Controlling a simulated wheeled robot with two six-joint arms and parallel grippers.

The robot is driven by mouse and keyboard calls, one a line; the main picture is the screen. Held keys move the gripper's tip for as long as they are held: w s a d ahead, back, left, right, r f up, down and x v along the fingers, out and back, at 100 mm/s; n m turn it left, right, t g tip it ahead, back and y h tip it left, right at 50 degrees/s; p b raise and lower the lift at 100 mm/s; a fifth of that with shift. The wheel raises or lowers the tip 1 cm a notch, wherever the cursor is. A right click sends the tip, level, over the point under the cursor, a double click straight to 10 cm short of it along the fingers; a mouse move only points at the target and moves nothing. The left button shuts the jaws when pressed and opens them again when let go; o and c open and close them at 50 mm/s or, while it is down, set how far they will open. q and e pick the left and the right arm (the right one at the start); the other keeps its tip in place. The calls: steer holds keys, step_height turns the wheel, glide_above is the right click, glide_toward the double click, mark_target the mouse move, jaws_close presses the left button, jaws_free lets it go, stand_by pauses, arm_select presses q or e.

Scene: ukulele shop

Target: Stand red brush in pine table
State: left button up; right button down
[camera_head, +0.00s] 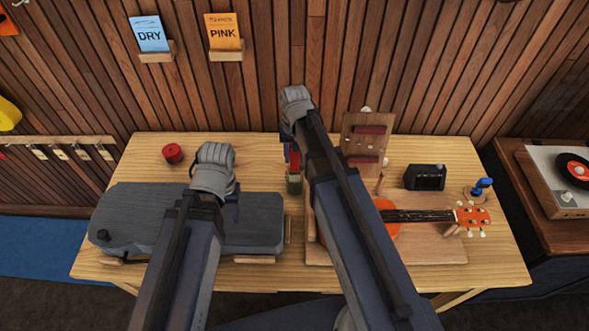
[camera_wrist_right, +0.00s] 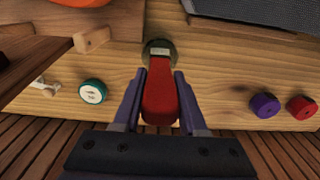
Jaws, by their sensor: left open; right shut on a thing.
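The pine table (camera_head: 262,150) stands against the slatted wall. My right gripper (camera_wrist_right: 158,100) is shut on the red brush (camera_wrist_right: 160,92), one finger on each side of its broad red end. The brush also shows below the gripper in the head view (camera_head: 294,172). Its pale narrow end is over or in a dark round cup (camera_wrist_right: 173,47) on the tabletop; I cannot tell how deep it sits. The cup also shows as dark green in the head view (camera_head: 294,187). My left gripper (camera_head: 231,203) is open above the grey case, its fingers mostly hidden by its wrist.
The grey case (camera_head: 145,212) fills the table's left. A red round pot (camera_head: 172,153) is behind it; a purple pot (camera_wrist_right: 264,105) shows in the wrist view. An orange ukulele (camera_head: 470,217), a wooden rack (camera_head: 354,130) and a black box (camera_head: 424,177) occupy the right.

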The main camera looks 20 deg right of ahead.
mark_target(295, 164)
arm_select(q)
steer(key=shift+f+b, duration=1.75)
steer(key=shift+b, duration=0.05)
arm_select(e)
steer(key=shift+f, duration=1.8)
arm_select(q)
steer(key=shift+f, duration=0.15)
arm_select(e)
steer(key=shift+f, duration=0.1)
arm_select(q)
steer(key=shift+f+b, duration=0.15)
steer(key=shift+b, duration=0.15)
arm_select(e)
steer(key=shift+f, duration=0.15)
steer(key=shift+c, duration=2.3)
jaws_free()
arm_select(q)
steer(key=shift+r, duration=0.2)
arm_select(e)
steer(key=shift+r, duration=0.2)
